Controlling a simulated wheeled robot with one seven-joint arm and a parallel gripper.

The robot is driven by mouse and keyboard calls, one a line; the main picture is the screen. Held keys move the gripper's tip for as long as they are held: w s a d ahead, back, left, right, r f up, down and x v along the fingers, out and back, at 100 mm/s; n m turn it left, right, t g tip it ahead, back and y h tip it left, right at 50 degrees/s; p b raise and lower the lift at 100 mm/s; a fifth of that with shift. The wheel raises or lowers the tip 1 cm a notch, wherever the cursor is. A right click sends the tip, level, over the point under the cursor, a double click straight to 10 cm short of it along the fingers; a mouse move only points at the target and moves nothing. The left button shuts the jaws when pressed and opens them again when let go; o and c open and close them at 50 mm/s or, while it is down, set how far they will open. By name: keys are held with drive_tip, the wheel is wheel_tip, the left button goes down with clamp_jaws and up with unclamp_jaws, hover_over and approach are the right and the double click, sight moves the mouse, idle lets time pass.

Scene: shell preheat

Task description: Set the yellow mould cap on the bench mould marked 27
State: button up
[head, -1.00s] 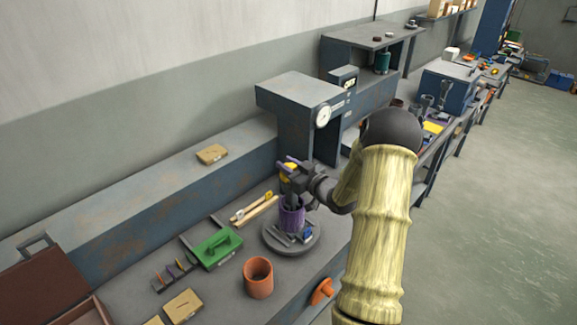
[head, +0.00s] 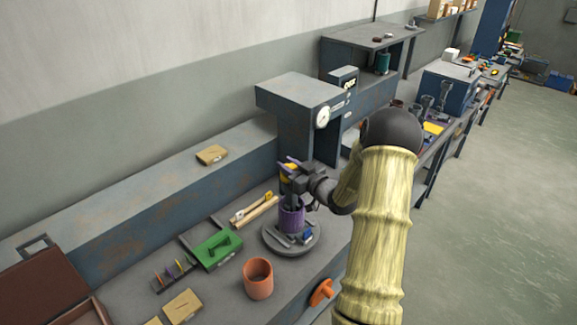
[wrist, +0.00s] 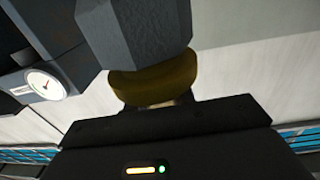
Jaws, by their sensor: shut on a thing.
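The yellow mould cap (head: 288,174) is held in my gripper (head: 290,168), above the bench. In the wrist view the cap (wrist: 155,82) shows as a dark yellow curved piece at the jaws, and its underside cannot be made out. Below the gripper in the head view, a purple cylindrical holder (head: 291,216) stands on a round grey plate (head: 276,246); the cap is apart from the plate. I cannot read the number 27 on any mould, so I cannot tell which one it is.
An orange-brown pot (head: 258,279) and a green toolbox-like case (head: 216,250) stand on the bench to the left. A grey press with a dial gauge (head: 323,116) rises behind my gripper. Wooden sticks (head: 254,212) lie near the plate. Open floor is at the right.

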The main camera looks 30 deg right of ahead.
drive_tip(key=shift+f+b, duration=0.5)
drive_tip(key=shift+f, duration=0.05)
drive_tip(key=o, duration=0.7)
drive_tip(key=shift+b+v, duration=0.6)
drive_tip(key=shift+v, duration=4.9)
